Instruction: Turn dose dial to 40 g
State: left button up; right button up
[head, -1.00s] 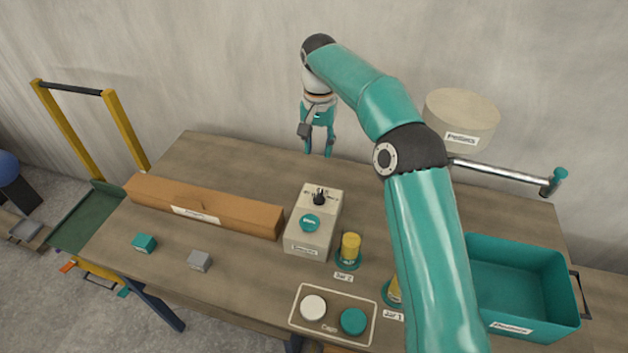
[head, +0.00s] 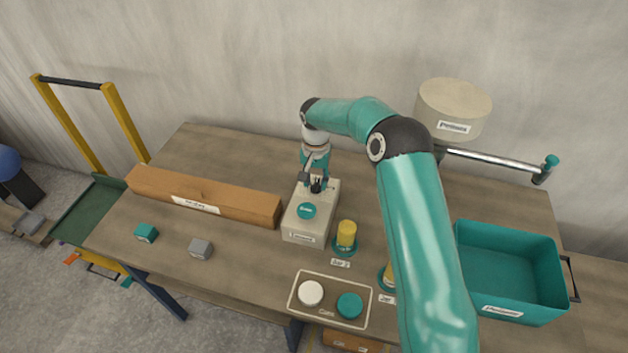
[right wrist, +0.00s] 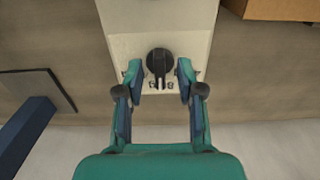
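The black dose dial (head: 316,186) sits on top of the light grey dispenser box (head: 305,225), behind a round teal button (head: 307,211). In the right wrist view the dial (right wrist: 160,62) lies between the fingertips of my right gripper (right wrist: 159,75). The fingers are open, one on each side of the dial, with a visible gap to it on both sides. Small scale marks show beside the dial but are too small to read, and the fingers partly cover them in the head view. My left gripper is in neither view.
A long cardboard box (head: 203,195) lies left of the dispenser. Yellow-filled jar 2 (head: 346,234) stands close at its right. A caps tray (head: 328,316) lies in front, and a teal bin (head: 510,308) stands at the right. A round beige container (head: 453,105) stands at the back.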

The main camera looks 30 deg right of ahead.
jog(key=shift+f, duration=0.4)
jog(key=shift+c, duration=0.3)
grip_shut()
jog(key=shift+a, duration=0.1)
